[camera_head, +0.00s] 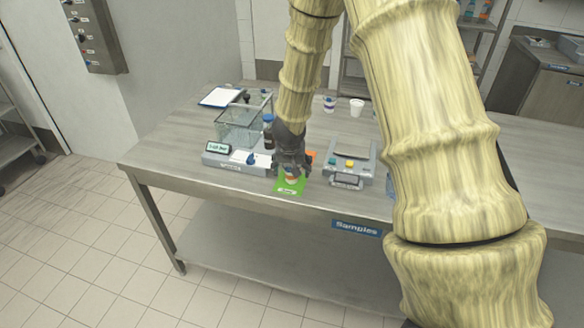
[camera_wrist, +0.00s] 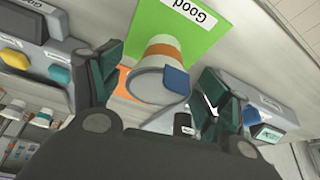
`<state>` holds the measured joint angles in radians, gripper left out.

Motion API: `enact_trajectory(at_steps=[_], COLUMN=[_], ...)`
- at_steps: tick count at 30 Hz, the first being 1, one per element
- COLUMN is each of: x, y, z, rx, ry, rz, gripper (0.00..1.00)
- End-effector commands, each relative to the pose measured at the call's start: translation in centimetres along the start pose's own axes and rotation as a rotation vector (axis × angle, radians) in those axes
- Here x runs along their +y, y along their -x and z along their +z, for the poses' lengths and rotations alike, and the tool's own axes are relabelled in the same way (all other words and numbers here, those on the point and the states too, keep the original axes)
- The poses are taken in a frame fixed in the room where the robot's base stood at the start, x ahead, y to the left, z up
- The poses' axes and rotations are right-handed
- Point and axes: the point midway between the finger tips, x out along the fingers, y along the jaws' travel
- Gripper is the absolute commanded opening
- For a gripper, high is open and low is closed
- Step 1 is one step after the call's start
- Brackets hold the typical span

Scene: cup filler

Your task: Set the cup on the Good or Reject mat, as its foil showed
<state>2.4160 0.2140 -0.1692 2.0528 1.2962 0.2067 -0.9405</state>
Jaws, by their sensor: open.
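A white cup (camera_wrist: 163,52) with an orange band and a blue tab at its rim stands on the green Good mat (camera_wrist: 215,30). In the head view the cup (camera_head: 291,178) shows just below my gripper (camera_head: 290,168), and the mat (camera_head: 287,188) lies near the table's front edge. In the wrist view my gripper (camera_wrist: 158,100) is open, with one finger on either side of the cup and gaps between. The cup's top faces my wrist; I cannot read its foil. An orange mat (camera_wrist: 124,88) lies behind the cup, partly hidden.
Left of the mats stands a grey device with a clear tank (camera_head: 238,125) and a dark bottle (camera_head: 268,130). Right of them is a grey box with coloured buttons (camera_head: 350,163). White cups (camera_head: 356,107) and a clipboard (camera_head: 220,96) stand farther back.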

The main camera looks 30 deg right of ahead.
Motion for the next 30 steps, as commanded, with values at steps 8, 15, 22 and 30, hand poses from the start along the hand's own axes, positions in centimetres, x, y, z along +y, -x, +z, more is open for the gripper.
enact_trajectory(at_steps=[8, 15, 22, 30], x=[0.0, 0.0, 0.0, 0.0], y=[2.0, 5.5, 8.8, 11.5], z=[-0.2, -0.2, -0.3, -0.2], rx=[0.001, 0.002, 0.002, 0.001], ry=[0.003, 0.003, 0.002, 0.001], rz=[0.0, 0.002, 0.002, 0.001], gripper=[0.76, 0.76, 0.76, 0.76])
